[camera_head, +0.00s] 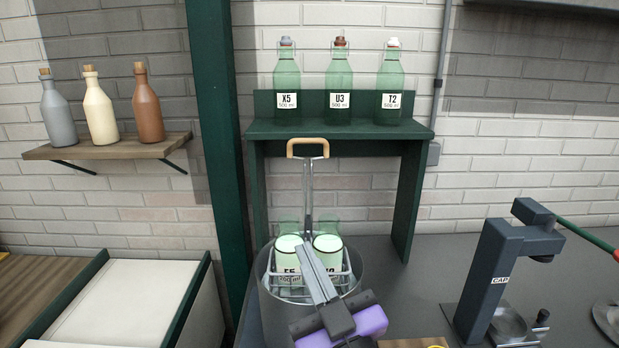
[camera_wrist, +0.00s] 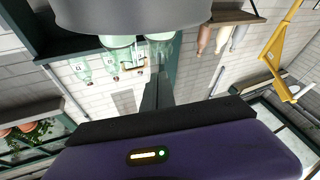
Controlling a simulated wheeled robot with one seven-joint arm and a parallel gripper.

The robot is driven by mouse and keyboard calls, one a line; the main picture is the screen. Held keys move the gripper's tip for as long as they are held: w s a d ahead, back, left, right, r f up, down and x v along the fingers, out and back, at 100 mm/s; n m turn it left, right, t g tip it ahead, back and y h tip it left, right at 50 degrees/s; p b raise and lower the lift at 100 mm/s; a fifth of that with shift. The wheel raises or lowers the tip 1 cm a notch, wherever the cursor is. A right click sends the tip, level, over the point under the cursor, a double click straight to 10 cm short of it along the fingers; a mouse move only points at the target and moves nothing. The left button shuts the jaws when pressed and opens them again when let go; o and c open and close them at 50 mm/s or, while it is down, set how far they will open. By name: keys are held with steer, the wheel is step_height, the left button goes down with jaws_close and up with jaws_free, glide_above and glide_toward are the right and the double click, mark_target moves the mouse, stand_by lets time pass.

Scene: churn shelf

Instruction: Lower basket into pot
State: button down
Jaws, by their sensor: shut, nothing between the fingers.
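The grey pot (camera_head: 275,322) stands on the counter at the lower middle of the head view. It also fills the top of the wrist view (camera_wrist: 130,15), which is upside down. The wire basket (camera_head: 345,277) is inside the pot with two pale-filled bottles (camera_head: 288,246), (camera_head: 327,244). Its long metal stem rises to a wooden handle (camera_head: 308,148), which stands free. How deep the basket sits is hidden. My gripper (camera_head: 308,252) is shut and empty, its fingers overlapping the basket and bottles from the front. I cannot tell whether they touch. The fingers also show in the wrist view (camera_wrist: 160,75).
A green shelf (camera_head: 350,131) behind the pot carries three green bottles (camera_head: 339,88). A dark capping press (camera_head: 497,262) stands to the right. A green post (camera_head: 218,140) rises at left, beyond it a wall shelf (camera_head: 110,148) with three bottles. Counter between shelf and press is clear.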

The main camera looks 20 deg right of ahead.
steer(key=w+r+m+h+p, duration=0.1)
steer(key=w+r+m+h, duration=0.35)
steer(key=r, duration=0.85)
step_height(320, 180, up, 5)
steer(key=m+g+h+p, duration=0.2)
steer(key=g+h+p, duration=0.1)
steer(key=p, duration=0.1)
glide_above(308, 160)
steer(key=shift+w+d+f, duration=0.1)
steer(key=shift+f, duration=0.05)
step_height(308, 160, down, 3)
steer(key=shift+w+p, duration=0.1)
steer(key=shift+p, duration=0.25)
steer(key=shift+f, duration=0.6)
